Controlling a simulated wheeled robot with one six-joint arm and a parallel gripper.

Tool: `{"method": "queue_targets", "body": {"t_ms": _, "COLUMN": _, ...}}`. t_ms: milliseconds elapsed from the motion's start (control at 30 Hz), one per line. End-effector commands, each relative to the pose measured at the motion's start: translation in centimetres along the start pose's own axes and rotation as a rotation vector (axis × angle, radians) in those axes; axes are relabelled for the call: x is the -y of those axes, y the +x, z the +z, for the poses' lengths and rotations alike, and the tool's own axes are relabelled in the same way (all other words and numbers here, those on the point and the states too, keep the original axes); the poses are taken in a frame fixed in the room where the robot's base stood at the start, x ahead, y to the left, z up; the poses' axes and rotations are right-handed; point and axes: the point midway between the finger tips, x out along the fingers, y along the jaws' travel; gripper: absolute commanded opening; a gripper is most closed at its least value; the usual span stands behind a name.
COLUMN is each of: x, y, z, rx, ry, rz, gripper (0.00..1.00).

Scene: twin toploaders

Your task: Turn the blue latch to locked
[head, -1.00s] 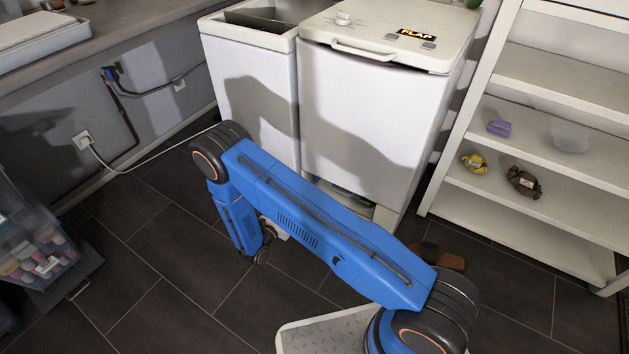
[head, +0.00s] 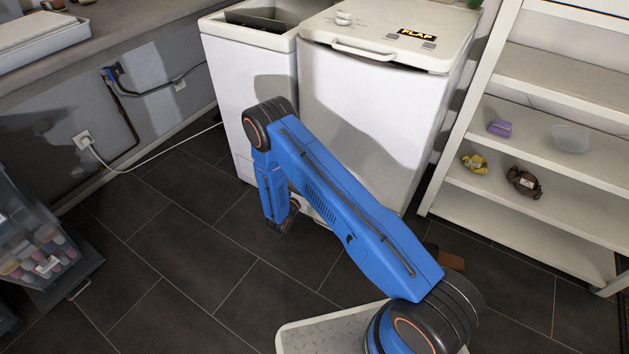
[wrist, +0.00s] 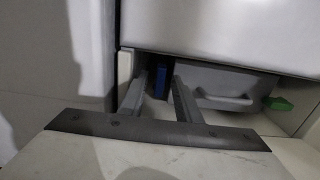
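The blue latch (wrist: 161,82) is a small upright blue piece in the wrist view, at the left end of a grey panel with a handle (wrist: 230,101) in the low recess of the right toploader. My gripper (wrist: 160,85) is open, with one grey finger on each side of the latch as seen from the wrist. I cannot tell whether the fingers touch it or how far beyond them it lies. In the head view my arm hides the gripper and the latch.
A green piece (wrist: 279,104) is at the panel's right end. The white right toploader (head: 375,110) stands beside a narrower white unit (head: 240,85). White shelves (head: 540,145) stand at right. A clear bin (head: 40,245) is at left. The dark tiled floor between is mostly open.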

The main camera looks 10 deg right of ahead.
Motion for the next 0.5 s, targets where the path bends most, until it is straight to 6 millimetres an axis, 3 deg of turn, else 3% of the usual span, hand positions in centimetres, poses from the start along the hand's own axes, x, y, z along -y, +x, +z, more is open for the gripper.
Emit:
{"method": "queue_targets", "body": {"t_ms": 433, "x": 0.01, "y": 0.94, "z": 0.00, "rx": 0.000, "ry": 0.000, "rz": 0.001, "gripper": 0.30}}
{"method": "queue_targets", "body": {"t_ms": 500, "x": 0.01, "y": 0.93, "z": 0.00, "rx": 0.000, "ry": 0.000, "rz": 0.001, "gripper": 0.14}}
